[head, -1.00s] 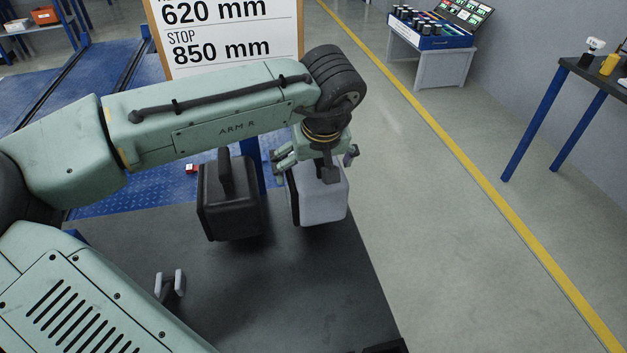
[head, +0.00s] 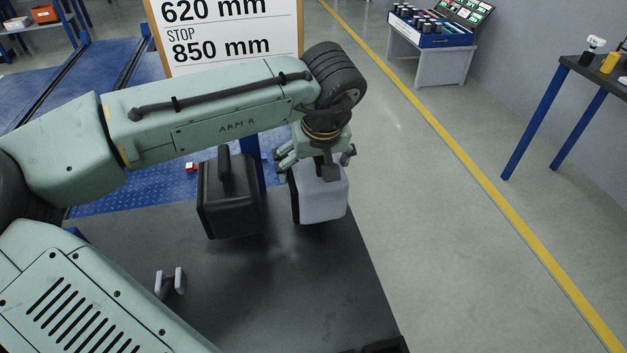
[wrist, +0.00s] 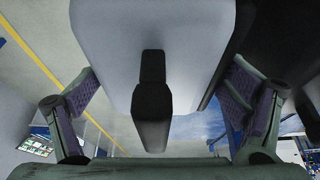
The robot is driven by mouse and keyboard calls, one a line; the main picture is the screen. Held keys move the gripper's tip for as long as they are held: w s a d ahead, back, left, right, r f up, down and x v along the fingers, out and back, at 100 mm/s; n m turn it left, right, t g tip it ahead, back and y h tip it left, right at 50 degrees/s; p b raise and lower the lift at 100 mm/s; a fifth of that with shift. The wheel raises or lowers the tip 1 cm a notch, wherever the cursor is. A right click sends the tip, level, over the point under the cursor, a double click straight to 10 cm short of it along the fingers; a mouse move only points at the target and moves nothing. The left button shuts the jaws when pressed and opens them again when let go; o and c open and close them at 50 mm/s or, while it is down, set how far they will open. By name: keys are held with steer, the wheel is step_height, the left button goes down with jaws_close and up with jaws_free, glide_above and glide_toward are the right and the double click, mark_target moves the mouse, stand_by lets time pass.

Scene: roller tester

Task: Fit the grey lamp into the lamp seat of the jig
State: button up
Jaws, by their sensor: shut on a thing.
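The grey lamp (head: 322,199) is a light grey box with a dark front edge, at the right of the dark bench top (head: 290,290) in the head view. My gripper (head: 318,170) is above it and shut on it. In the wrist view the grey lamp (wrist: 125,45) fills the middle, with its black handle (wrist: 152,100) between my two fingers. Its underside is hidden, so I cannot tell whether it touches the bench. A small grey two-post bracket (head: 170,281) stands on the bench; I cannot tell whether it belongs to the jig. I cannot make out the lamp seat.
A black lamp-like case (head: 230,205) with a top handle stands just left of the grey lamp. A sign board (head: 230,40) is behind my arm. The bench's right edge is close to the grey lamp. The front middle of the bench is clear.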

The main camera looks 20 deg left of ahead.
steer(key=shift+r, duration=0.1)
step_height(320, 180, up, 7)
steer(key=shift+f+b, duration=0.1)
steer(key=shift+b, duration=0.7)
steer(key=s+d+b, duration=0.5)
steer(key=s+d, duration=0.5)
steer(key=s, duration=0.5)
